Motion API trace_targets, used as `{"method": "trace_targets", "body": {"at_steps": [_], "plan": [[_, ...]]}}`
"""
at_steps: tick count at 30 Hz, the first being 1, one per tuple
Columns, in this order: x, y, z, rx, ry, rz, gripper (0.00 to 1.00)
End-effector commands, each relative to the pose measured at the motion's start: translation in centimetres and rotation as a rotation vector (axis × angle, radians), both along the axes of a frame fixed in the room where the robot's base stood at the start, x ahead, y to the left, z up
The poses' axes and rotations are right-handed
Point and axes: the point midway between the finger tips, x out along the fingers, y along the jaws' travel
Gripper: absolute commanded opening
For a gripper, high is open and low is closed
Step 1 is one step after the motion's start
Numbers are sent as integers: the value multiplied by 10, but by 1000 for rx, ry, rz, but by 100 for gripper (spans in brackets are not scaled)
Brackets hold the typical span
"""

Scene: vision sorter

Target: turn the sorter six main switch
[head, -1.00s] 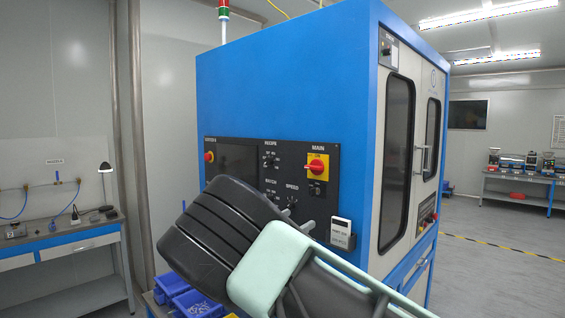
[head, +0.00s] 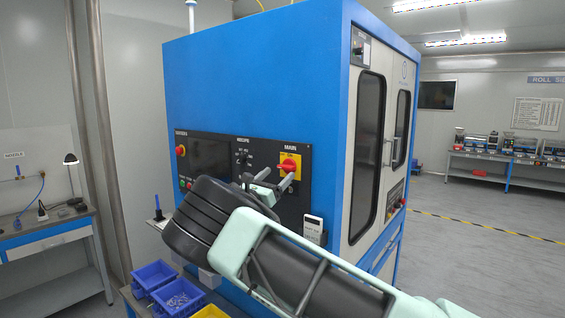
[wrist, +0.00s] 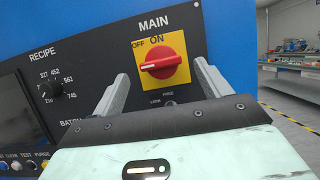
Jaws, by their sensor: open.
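The main switch (head: 289,165) is a red rotary knob on a yellow plate, on the black control panel of the blue sorter cabinet. In the wrist view the red knob (wrist: 159,55) lies under the word MAIN, its handle roughly level, with OFF and ON printed on the plate. My gripper (head: 268,183) is open and empty in front of the panel. In the wrist view its two grey fingers (wrist: 160,85) stand left and right of the switch, with the knob between and above them. I cannot tell whether they touch the panel.
A RECIPE dial (wrist: 50,89) is left of the switch. A white handheld box (head: 313,229) hangs at the panel's lower right. Blue bins (head: 153,275) stand below. A bench (head: 45,232) is at the left, and open floor (head: 460,235) lies to the right.

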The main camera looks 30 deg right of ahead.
Motion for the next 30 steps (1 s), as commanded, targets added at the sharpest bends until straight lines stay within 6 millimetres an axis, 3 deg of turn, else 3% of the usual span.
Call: {"method": "trace_targets", "body": {"at_steps": [7,18,19,24,30], "plan": [[10,-28,14,1,1,0,76],[12,-33,14,1,1,1,76],[12,-33,14,1,0,0,74],[12,-33,14,1,-1,0,32],[12,-33,13,3,-6,1,32]]}}
